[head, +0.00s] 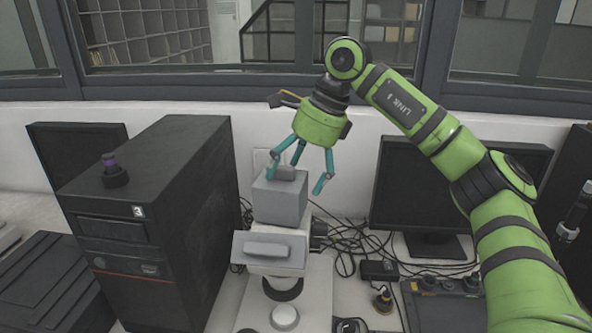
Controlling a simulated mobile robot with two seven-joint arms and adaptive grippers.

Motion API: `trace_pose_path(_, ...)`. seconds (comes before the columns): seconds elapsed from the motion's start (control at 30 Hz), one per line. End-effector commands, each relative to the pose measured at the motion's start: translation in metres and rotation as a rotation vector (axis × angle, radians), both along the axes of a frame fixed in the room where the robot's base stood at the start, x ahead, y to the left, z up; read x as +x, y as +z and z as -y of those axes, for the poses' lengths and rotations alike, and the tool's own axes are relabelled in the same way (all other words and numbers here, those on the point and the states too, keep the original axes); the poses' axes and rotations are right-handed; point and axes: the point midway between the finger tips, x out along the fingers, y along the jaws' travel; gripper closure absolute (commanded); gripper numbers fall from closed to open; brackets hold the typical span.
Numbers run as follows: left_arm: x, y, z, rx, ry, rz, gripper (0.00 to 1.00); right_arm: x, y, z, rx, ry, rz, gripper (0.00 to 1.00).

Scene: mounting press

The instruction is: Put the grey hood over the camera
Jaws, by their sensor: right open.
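The grey hood (279,201) is a box with a small raised grip on its top. It sits upright on top of the white microscope-like instrument (312,290) in the middle of the view. No camera shows; whether one is under the hood is hidden. My right gripper (296,178) points down just above the hood, its teal fingers spread wide. The fingers are around the hood's top grip, with one to the right of the box; I cannot tell whether any touch. My left gripper is out of view.
A black computer tower (165,225) stands close on the left, with a small dark knobbed piece (115,172) on it. A black monitor (425,190) stands at the right. Loose cables (345,240) and small parts lie on the bench. The window wall is behind.

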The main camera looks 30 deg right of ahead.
Motion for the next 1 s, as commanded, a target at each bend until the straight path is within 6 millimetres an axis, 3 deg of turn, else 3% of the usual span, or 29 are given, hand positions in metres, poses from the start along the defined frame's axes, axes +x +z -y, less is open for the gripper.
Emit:
trace_pose_path(0.23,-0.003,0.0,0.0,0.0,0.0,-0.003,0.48,-0.003,0.017,0.005,0.001,-0.001,0.004,0.12)
trace_pose_path(0.6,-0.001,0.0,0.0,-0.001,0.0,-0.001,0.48,-0.019,0.09,0.031,0.001,0.0,0.003,0.12)
trace_pose_path(1.0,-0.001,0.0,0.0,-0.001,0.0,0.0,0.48,-0.024,0.111,0.039,0.0,0.0,0.0,0.12)
